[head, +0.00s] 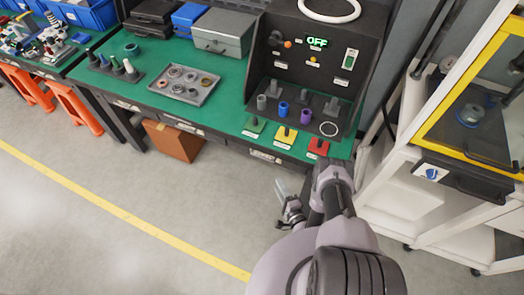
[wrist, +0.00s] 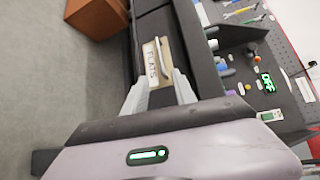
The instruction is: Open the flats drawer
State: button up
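The flats drawer is a dark front under the green workbench, with a pale "FLATS" label (wrist: 152,60) and a light bar handle (wrist: 170,62) in the wrist view. In the head view, its label and handle (head: 265,155) show on the bench's front edge. The drawer looks shut. My gripper (wrist: 160,85) is open in the wrist view, its two pale fingers pointing toward the handle, one on each side of its line. The handle appears beyond the fingertips and I see no contact. In the head view, my gripper (head: 287,200) is in front of the bench, below the drawer.
An orange-brown box (head: 172,141) sits on the floor under the bench, left of the drawer. A white cabinet with a yellow-framed door (head: 470,100) stands close on the right. A test panel reading "OFF" (head: 317,42) stands on the bench. The floor in front is clear.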

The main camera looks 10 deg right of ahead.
jog(key=b+x, duration=0.9)
jog(key=x, duration=0.6)
jog(key=shift+a+b, duration=0.2)
jog(key=shift+b, duration=0.15)
jog(key=shift+w, duration=0.1)
grip_shut()
